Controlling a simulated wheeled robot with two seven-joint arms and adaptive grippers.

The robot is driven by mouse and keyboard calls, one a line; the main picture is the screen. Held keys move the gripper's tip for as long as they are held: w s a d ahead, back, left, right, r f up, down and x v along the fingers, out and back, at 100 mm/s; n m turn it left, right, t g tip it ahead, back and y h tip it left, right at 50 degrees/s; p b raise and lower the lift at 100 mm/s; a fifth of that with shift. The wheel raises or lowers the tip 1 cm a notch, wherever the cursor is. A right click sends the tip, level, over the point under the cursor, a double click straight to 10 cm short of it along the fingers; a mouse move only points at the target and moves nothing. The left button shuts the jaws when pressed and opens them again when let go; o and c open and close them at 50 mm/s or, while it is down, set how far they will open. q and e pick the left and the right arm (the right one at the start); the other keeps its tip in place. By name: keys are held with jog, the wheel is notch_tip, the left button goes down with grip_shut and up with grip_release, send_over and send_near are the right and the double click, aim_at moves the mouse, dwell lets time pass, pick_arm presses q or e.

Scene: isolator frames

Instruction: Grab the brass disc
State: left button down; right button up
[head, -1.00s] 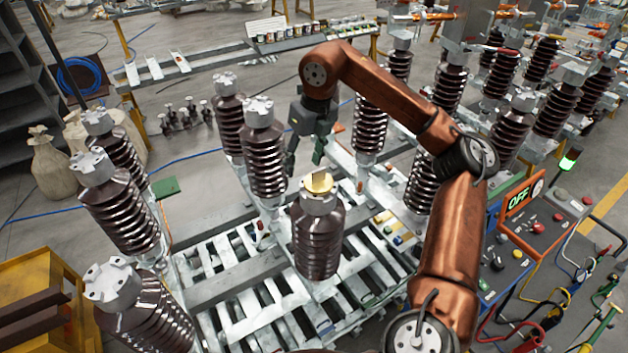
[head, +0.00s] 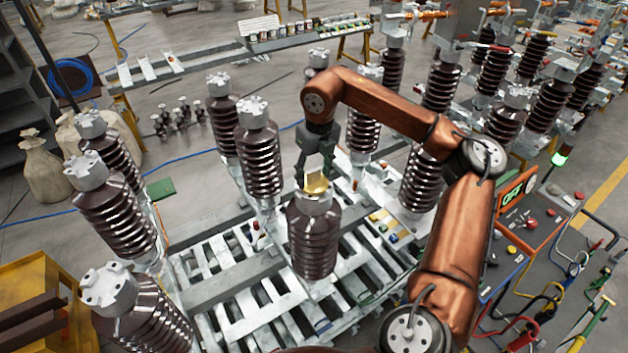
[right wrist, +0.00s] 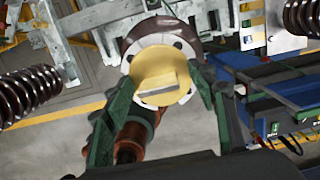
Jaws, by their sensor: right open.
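The brass disc (head: 316,183) lies on the metal cap of a dark brown ribbed insulator (head: 313,240) in the middle of the head view. In the right wrist view the brass disc (right wrist: 162,76) faces the camera, with a raised bar across it. My right gripper (head: 315,180) is open just above the insulator's top. In the right wrist view its green fingers (right wrist: 160,95) stand on either side of the disc's lower part. I cannot tell whether they touch it. My left gripper is not in view.
Several ribbed insulators stand around, including one close behind to the left (head: 259,160). White slatted frames (head: 240,310) lie below. A control panel (head: 530,225) reading OFF stands at the right. A yellow cart (head: 45,300) is at the lower left.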

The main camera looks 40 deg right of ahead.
jog(key=shift+c, duration=0.6)
grip_shut()
